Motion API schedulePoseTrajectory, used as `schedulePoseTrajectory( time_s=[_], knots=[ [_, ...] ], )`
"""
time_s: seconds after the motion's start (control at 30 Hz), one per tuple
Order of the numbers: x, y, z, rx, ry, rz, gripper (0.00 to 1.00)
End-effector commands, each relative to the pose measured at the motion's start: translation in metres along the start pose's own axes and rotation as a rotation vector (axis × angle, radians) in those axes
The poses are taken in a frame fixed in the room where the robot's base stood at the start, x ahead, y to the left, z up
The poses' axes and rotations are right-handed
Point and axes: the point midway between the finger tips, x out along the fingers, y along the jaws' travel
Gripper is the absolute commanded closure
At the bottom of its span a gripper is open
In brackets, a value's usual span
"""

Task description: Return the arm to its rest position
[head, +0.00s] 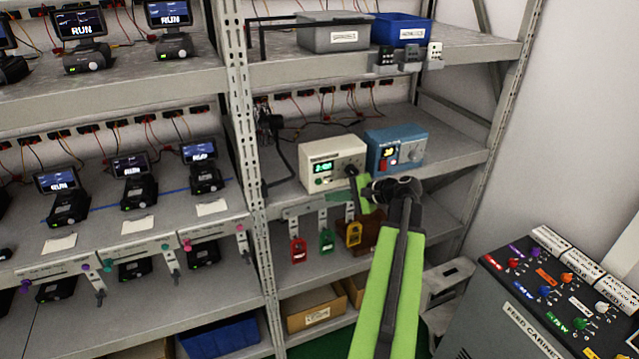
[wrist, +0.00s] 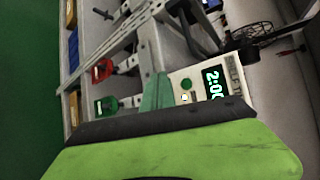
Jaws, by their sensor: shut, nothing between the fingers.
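My arm reaches up from the bottom of the head view, with a long green and black link. My gripper (head: 354,175) is at its far end, in front of the middle shelf of the right rack. It is shut and holds nothing. It overlaps the lower right of a cream instrument (head: 333,165) with a green display; I cannot tell whether they touch. In the wrist view, green and black parts of my own arm fill the bottom, and the cream instrument (wrist: 187,87) shows just beyond them.
A blue instrument (head: 395,148) stands right of the cream one. Red (head: 298,250), green (head: 327,241) and yellow (head: 353,234) padlocks hang below the shelf edge. A rack upright (head: 243,140) stands left. A grey cabinet (head: 540,300) with coloured knobs is at the lower right.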

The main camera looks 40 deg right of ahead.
Motion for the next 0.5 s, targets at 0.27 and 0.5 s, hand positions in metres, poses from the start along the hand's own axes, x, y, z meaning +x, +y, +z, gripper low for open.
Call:
schedulePoseTrajectory(
  time_s=[0.27, 0.5],
  knots=[
    [0.000, 0.000, 0.000, 0.000, 0.000, 0.000, 1.00],
    [0.023, -0.004, 0.016, -0.018, -0.037, 0.012, 1.00]
  ],
)
